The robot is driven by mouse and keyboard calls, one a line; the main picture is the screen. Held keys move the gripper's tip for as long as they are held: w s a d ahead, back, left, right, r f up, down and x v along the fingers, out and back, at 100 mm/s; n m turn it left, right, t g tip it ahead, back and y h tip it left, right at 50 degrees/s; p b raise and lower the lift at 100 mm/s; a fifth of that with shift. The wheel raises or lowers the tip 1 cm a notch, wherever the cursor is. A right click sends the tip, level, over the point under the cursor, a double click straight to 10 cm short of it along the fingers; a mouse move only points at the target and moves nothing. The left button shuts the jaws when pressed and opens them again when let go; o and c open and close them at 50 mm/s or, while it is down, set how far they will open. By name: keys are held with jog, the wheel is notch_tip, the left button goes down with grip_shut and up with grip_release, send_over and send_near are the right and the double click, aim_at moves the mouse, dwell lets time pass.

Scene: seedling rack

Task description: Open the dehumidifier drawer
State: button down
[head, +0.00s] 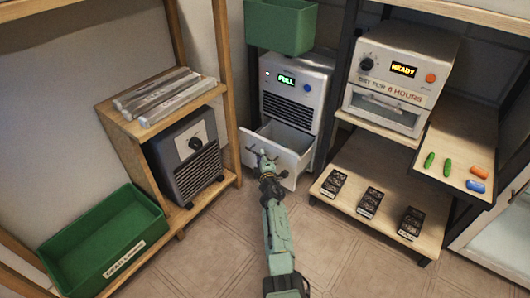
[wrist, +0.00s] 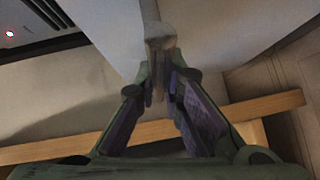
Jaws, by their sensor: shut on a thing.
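The dehumidifier (head: 297,95) is a white and grey cabinet with a green display reading FULL, standing on the floor at the back middle in the head view. Its white drawer (head: 290,162) is pulled out at the bottom, and its hollow inside shows. My gripper (head: 264,165) is at the drawer's front. In the wrist view my gripper (wrist: 162,85) is shut on the drawer handle (wrist: 160,38), a pale knob-like piece in front of the drawer face. Part of the handle is hidden between the fingers.
A wooden shelf with a dark heater-like box (head: 187,155) stands left of the drawer. A green bin (head: 105,240) sits at the lower left. A low shelf with several black trays (head: 370,202) is on the right. The tiled floor before the drawer is clear except for my arm.

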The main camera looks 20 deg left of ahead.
jog(key=shift+s+a, duration=0.3)
jog(key=shift+s, duration=0.35)
jog(key=c, duration=1.7)
grip_release()
